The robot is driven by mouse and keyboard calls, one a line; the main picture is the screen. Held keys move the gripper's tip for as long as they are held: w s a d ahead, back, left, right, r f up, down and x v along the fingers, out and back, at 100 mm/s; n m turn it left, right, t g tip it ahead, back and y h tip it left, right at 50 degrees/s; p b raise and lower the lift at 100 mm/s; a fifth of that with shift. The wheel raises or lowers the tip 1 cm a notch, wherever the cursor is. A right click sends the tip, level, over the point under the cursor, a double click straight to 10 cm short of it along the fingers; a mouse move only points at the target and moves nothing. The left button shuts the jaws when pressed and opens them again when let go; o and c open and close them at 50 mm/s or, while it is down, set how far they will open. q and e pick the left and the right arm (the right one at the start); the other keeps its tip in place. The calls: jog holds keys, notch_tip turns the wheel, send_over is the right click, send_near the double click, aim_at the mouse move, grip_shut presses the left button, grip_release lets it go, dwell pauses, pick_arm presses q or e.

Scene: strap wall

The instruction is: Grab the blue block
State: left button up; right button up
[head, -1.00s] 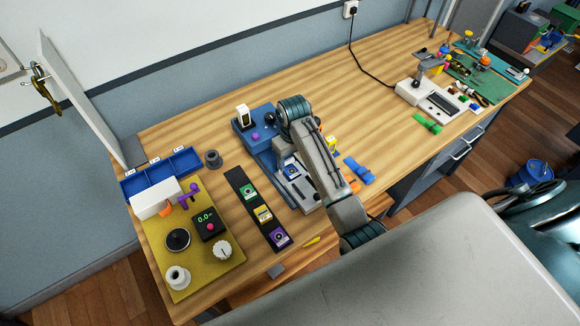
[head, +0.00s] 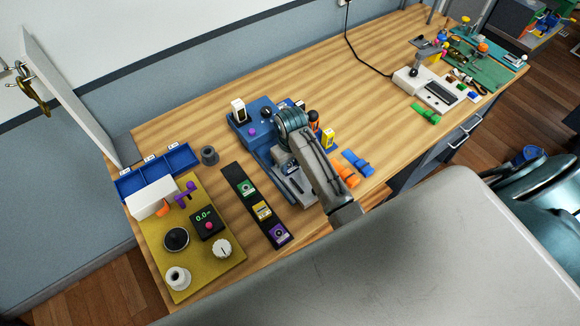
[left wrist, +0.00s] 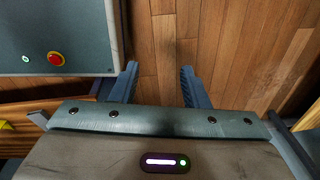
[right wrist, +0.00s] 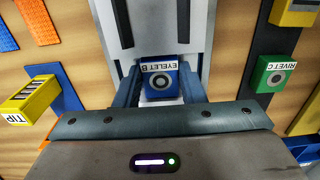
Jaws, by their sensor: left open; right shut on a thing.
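The blue block (right wrist: 162,80), labelled EYELET B with a ring on its face, shows in the right wrist view. It sits between the fingers of my right gripper (right wrist: 160,94), which is shut on it. Behind it is the grey plate of the blue press-like fixture (head: 262,160). In the head view my right arm covers most of the gripper and block. My left gripper (left wrist: 160,88) is open and empty in the left wrist view, over the wooden floor.
A dark strip (head: 239,182) with green, yellow and purple blocks lies left of the fixture. Orange (head: 345,174) and blue clips (head: 357,164) and a yellow TIP block (right wrist: 32,98) lie to its right. A yellow board (head: 165,245) with instruments fills the bench's left end.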

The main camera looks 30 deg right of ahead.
aim_at(291, 166)
jog(key=shift+d+r+b, duration=0.1)
jog(key=shift+r+b, duration=0.25)
jog(key=shift+b, duration=0.15)
notch_tip(291, 166, up, 2)
jog(key=shift+w+r+b, duration=0.15)
jog(key=shift+b, duration=0.6)
pick_arm(q)
notch_tip(291, 166, down, 7)
jog(key=w+b, duration=0.1)
jog(key=b, duration=0.4)
jog(key=shift+f, duration=0.2)
pick_arm(e)
jog(key=s+d+r, duration=0.1)
jog(key=s+d, duration=0.3)
jog(key=d, duration=0.3)
jog(key=s+d, duration=0.4)
jog(key=d, duration=0.3)
jog(key=shift+r, duration=0.4)
